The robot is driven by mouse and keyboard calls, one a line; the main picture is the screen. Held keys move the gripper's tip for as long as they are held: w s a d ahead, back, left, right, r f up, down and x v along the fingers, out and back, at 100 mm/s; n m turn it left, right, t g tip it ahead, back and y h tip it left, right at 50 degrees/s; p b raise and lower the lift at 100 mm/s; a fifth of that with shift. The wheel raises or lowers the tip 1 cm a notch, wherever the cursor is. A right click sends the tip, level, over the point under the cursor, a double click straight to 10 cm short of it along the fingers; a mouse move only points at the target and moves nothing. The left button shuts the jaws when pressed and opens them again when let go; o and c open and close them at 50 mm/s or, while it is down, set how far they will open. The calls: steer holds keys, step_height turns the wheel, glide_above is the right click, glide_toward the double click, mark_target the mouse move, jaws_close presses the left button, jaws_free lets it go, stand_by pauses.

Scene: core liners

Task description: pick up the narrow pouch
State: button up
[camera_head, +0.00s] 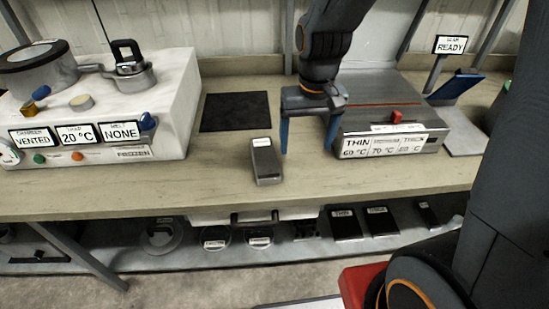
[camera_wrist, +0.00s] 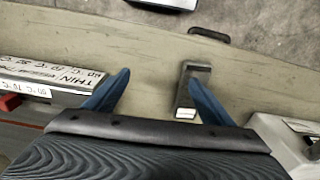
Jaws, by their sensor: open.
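A narrow dark grey item with a small pale label (camera_head: 266,162) lies on the bench in the head view, and it fits the narrow pouch, though its label is too small to read. It also shows in the wrist view (camera_wrist: 194,75), right of centre, with a shiny pale end. My gripper (camera_head: 308,142) is open and empty, blue fingers pointing down, just right of the item in the head view. In the wrist view my gripper (camera_wrist: 158,75) has its right finger beside and partly overlapping the item. I cannot tell its height above the bench.
A white chamber unit (camera_head: 150,95) stands left, and a black mat (camera_head: 235,111) lies behind the item. A THIN-labelled heated unit (camera_head: 395,143) stands close on the right. A READY sign (camera_head: 450,45) is farther right. A lower shelf (camera_head: 275,260) holds several labelled items.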

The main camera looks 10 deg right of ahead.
steer(key=b, duration=0.1)
glide_above(265, 156)
steer(key=f, duration=0.3)
steer(key=shift+s+g, duration=0.25)
steer(key=shift+g, duration=0.15)
steer(key=shift+w+a+f, duration=0.1)
steer(key=shift+f, duration=0.1)
steer(key=shift+w+f+p, duration=0.2)
steer(key=shift+f+p, duration=0.9)
steer(key=shift+f, duration=2.5)
steer(key=shift+c, duration=0.6)
steer(key=c, duration=1.1)
